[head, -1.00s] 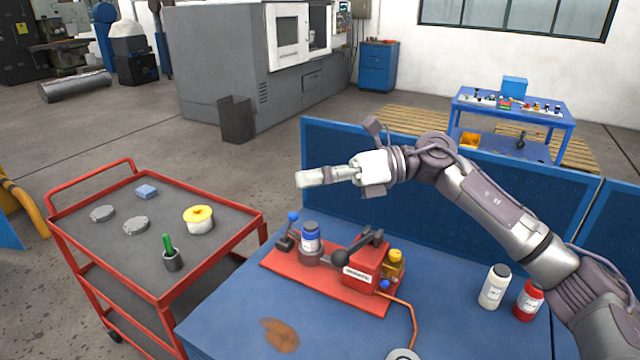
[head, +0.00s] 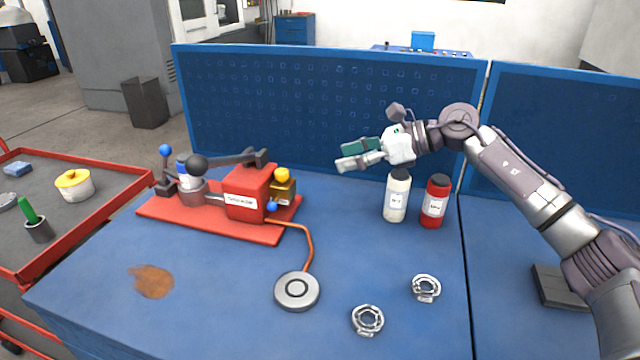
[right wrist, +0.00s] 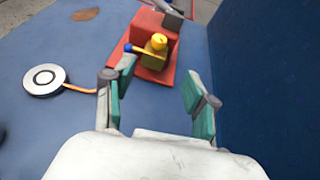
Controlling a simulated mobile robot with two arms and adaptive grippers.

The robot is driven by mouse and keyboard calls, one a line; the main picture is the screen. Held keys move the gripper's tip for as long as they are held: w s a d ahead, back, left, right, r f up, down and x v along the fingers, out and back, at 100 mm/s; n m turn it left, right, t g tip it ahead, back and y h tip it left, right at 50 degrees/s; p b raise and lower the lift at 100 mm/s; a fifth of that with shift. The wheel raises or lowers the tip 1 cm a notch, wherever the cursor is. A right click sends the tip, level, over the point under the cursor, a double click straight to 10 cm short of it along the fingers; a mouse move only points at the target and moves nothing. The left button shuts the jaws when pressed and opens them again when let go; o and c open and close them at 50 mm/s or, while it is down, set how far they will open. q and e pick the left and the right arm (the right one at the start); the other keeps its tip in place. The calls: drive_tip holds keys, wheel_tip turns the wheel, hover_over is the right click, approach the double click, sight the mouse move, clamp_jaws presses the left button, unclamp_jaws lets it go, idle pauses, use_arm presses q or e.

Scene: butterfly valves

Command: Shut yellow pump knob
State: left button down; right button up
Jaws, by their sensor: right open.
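The red pump (head: 247,194) stands on a red base plate (head: 230,228) on the blue table. The yellow knob (head: 282,175) tops a yellow block at the pump's right end. A small blue ball (head: 271,206) sits low beside it. In the right wrist view the yellow knob (right wrist: 158,41) shows beyond the fingers, with the blue ball (right wrist: 127,47) to its left. My right gripper (head: 360,154) is open and empty, above the table and to the right of the knob, apart from it. Its green-padded fingers (right wrist: 158,95) are spread in the right wrist view. My left gripper is not in view.
A white bottle (head: 396,200) and a red bottle (head: 434,203) stand below my right arm. A round grey disc (head: 297,291) and two metal rings (head: 367,320) lie on the table's front part. A blue perforated panel (head: 320,110) rises behind. A red cart (head: 100,213) stands left.

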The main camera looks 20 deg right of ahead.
approach(287, 171)
drive_tip(key=x, duration=0.9)
drive_tip(key=shift+a, duration=0.1)
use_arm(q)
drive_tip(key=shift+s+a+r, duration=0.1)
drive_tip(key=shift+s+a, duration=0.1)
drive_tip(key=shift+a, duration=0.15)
use_arm(e)
drive_tip(key=shift+c, duration=0.5)
clamp_jaws()
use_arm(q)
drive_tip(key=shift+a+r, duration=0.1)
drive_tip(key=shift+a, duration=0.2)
